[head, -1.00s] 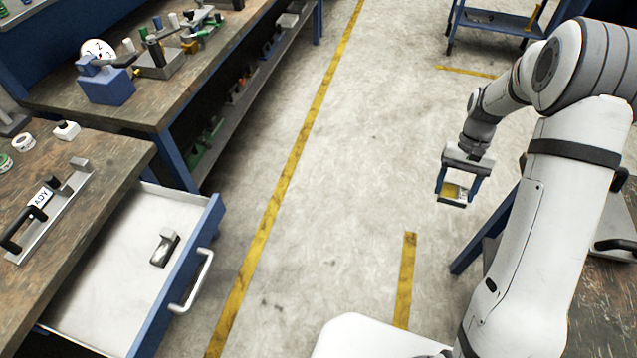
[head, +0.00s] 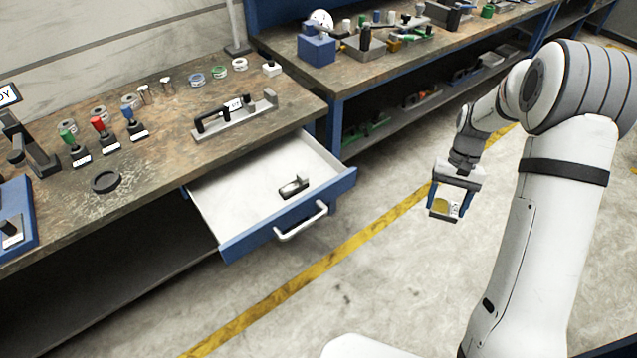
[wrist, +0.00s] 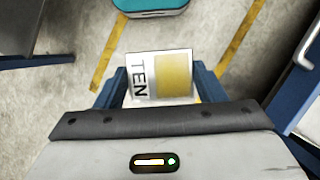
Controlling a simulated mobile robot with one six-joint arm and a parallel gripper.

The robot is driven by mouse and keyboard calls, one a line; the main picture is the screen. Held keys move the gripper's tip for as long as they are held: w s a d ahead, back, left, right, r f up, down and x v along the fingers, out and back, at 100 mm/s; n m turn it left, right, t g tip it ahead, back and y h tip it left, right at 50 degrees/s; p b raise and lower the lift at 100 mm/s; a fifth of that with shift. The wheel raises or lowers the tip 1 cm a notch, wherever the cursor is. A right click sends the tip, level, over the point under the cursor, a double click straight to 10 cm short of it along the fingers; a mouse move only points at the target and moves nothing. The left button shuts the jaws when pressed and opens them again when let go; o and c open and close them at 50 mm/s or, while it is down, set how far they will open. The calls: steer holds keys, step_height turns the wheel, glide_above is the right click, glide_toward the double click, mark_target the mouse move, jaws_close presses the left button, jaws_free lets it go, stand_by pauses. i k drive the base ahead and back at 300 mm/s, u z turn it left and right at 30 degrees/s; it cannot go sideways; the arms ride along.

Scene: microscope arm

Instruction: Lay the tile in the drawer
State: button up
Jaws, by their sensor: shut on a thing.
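My gripper (head: 449,206) is shut on the tile (head: 441,208), a small plate with a yellow square and a white label, held over open floor to the right of the drawer. In the wrist view the tile (wrist: 160,77) lies between the two blue fingers, and its label reads "TEN". The drawer (head: 338,190) is pulled open under the workbench. It has a white inside, a blue front and a pale handle. A small dark and silver metal piece (head: 294,187) lies in it toward the front; the rest of its floor is bare.
The workbench (head: 160,175) above the drawer carries a bar with black handles (head: 235,115), several coloured-knob joysticks (head: 103,130) and several small rings. A second bench (head: 400,50) with tools stands behind. Open floor with a yellow line (head: 330,268) lies between the drawer and my arm.

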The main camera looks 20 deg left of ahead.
mark_target(240, 208)
steer(key=z, duration=0.35)
steer(key=i, duration=0.2)
steer(key=u, duration=2.35)
steer(key=i, duration=1.05)
steer(key=z, duration=0.55)
